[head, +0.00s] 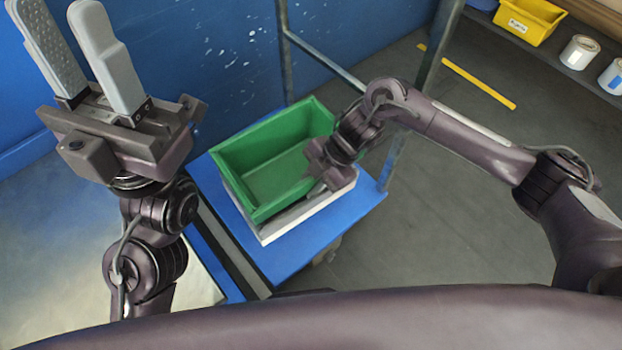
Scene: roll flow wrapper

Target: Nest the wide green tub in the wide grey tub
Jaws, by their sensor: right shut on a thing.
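The wide green tub (243,178) is open side up over the blue table, empty inside. Below it a pale tub, the wide grey tub (305,217), shows only along its front and right edges; the green tub hides the rest. The green tub appears slightly turned and tilted against it, and I cannot tell how deep it sits. My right gripper (318,187) is at the green tub's right front edge, shut on it; the fingertips are partly hidden. My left gripper (85,50) is raised at the upper left, fingers apart and empty, away from both tubs.
The blue table (358,207) has a little bare top around the tubs. A yellow bin (529,19) and cans (580,51) stand on a shelf at the upper right. Grey floor lies to the right.

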